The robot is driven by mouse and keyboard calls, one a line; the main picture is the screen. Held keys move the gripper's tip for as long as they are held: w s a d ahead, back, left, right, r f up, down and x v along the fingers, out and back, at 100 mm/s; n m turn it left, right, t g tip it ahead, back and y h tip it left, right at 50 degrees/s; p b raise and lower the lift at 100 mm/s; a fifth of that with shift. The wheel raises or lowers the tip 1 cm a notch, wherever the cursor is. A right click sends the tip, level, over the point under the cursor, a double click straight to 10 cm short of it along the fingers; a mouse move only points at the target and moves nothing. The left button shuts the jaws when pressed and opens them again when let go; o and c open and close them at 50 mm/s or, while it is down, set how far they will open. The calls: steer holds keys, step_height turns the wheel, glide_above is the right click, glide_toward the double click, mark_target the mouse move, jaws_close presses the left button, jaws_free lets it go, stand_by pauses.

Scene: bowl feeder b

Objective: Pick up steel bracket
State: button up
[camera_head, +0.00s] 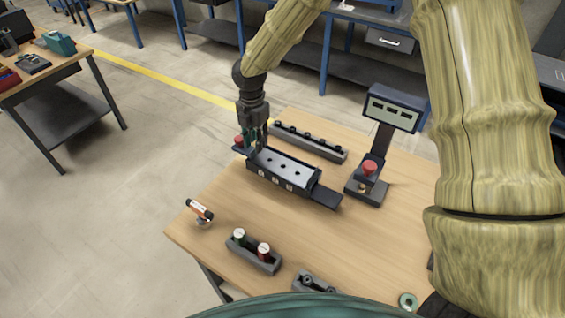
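I cannot make out a steel bracket for certain in this view. My gripper (255,146) points down at the left end of a dark block fixture (320,193), which has a light top plate with holes. The fingers are small and dark here, and I cannot tell whether they are apart or whether anything is between them. Small teal and red items show right beside the fingers, partly hidden by them.
On the wooden table (215,262) stand a display post (392,112) with a red button (370,167), a long grey rack (308,142), a holder (256,262) with green and red cylinders, an orange-and-white cylinder (199,209) and a green ring (407,300). The front left is mostly clear.

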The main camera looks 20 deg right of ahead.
steer(key=shift+s+f+p, duration=0.1)
steer(key=shift+f+p, duration=0.2)
steer(key=shift+f, duration=1)
steer(key=shift+c, duration=0.4)
jaws_close()
